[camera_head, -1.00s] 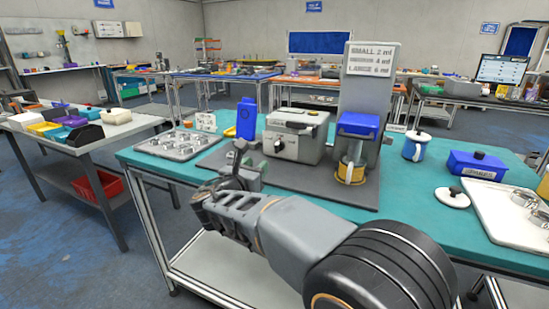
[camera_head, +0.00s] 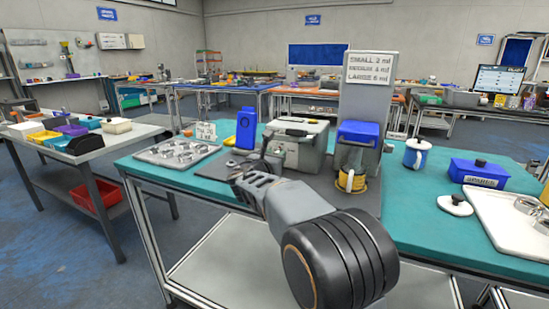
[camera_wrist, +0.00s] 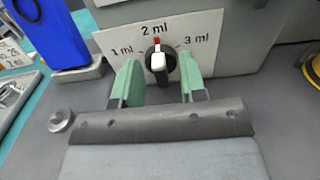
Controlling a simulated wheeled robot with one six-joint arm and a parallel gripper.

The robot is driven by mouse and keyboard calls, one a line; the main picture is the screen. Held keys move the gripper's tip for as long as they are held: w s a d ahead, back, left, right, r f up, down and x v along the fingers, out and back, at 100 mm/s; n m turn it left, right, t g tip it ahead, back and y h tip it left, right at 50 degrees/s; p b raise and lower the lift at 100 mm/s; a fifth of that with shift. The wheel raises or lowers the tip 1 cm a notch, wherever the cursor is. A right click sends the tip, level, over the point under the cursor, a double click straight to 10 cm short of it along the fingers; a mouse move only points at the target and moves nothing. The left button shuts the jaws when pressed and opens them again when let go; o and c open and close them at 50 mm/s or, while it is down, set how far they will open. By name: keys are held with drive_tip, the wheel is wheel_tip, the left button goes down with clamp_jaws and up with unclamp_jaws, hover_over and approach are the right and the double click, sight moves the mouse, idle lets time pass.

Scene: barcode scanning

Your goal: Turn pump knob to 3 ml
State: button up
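The pump (camera_head: 308,138) is a grey box on the teal table, with a white dial plate on its front. In the wrist view the plate (camera_wrist: 115,38) reads 1 ml, 2 ml and 3 ml. The black knob (camera_wrist: 158,62) has a white bar and a red tip, which points up at 2 ml. My gripper (camera_wrist: 159,74) is open, with one green finger on each side of the knob and a gap visible on both sides. In the head view my gripper (camera_head: 268,162) is in front of the pump and hides part of its front.
A blue bottle-like item (camera_head: 246,128) stands left of the pump. A dispenser with a blue top (camera_head: 357,132) and a yellow-banded cup (camera_head: 351,182) stand to the right. A tray of metal rings (camera_head: 178,152) lies at left. A small round metal piece (camera_wrist: 61,120) lies near the left finger.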

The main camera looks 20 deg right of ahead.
drive_tip(key=shift+c, duration=0.2)
clamp_jaws()
drive_tip(key=shift+f+b, duration=0.1)
drive_tip(key=shift+b, duration=0.2)
drive_tip(key=shift+f+m+b, duration=0.15)
drive_tip(key=shift+m+b, duration=0.95)
drive_tip(key=m+b, duration=0.1)
drive_tip(key=b, duration=0.1)
drive_tip(key=m+b, duration=0.1)
drive_tip(key=m, duration=0.1)
drive_tip(key=shift+s+d+f+m+b, duration=0.1)
drive_tip(key=shift+s+d+m+b, duration=0.05)
drive_tip(key=shift+m+b, duration=0.2)
drive_tip(key=m+b, duration=0.4)
drive_tip(key=shift+s+m+b, duration=0.1)
drive_tip(key=shift+m+b, duration=0.8)
drive_tip(key=shift+m, duration=0.15)
drive_tip(key=shift+d, duration=0.1)
